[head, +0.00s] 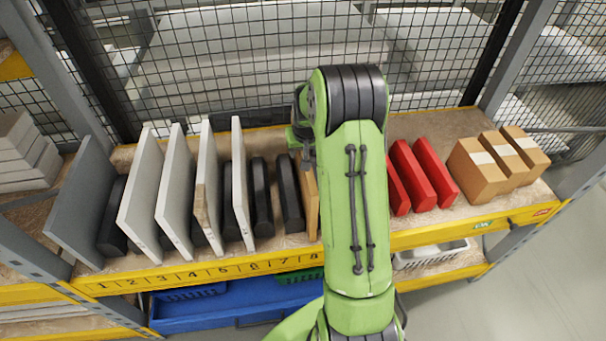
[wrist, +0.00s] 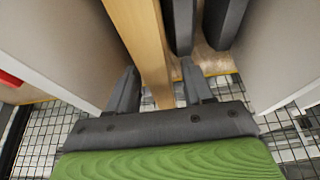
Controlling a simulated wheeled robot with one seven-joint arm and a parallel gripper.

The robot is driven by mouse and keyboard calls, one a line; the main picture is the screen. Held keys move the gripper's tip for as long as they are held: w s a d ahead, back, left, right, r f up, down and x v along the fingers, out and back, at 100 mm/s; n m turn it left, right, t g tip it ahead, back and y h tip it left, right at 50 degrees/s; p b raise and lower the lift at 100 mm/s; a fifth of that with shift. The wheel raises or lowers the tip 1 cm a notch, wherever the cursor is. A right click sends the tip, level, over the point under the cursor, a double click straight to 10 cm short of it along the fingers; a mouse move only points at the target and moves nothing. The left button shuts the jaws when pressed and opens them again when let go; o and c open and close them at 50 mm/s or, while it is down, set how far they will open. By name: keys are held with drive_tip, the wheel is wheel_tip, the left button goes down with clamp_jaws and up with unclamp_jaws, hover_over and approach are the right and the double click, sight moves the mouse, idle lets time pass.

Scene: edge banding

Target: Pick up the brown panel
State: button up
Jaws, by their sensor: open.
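The brown panel (head: 311,205) stands upright in the rack near the mark 8, its right side hidden by my arm in the head view. In the wrist view, the brown panel (wrist: 147,42) shows as a long narrow edge running between my fingers. My gripper (wrist: 160,82) is open, with one finger on each side of the panel. A gap shows between the panel and the right finger. I cannot tell whether the left finger touches it. In the head view my arm hides the fingertips.
Black dividers (head: 289,194) stand close left of the panel; they also show in the wrist view (wrist: 179,22). White panels (head: 242,180) stand further left. Red blocks (head: 421,176) and cardboard boxes (head: 478,170) lie to the right. A wire mesh (head: 240,60) closes the back.

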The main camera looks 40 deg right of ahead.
drive_tip(key=shift+w+d+f, duration=0.15)
drive_tip(key=shift+w+f, duration=0.1)
drive_tip(key=shift+f, duration=0.15)
drive_tip(key=shift+s+r, duration=0.1)
drive_tip(key=shift+s, duration=0.05)
drive_tip(key=shift+c, duration=1)
clamp_jaws()
drive_tip(key=shift+w+r, duration=0.15)
drive_tip(key=shift+w, duration=0.05)
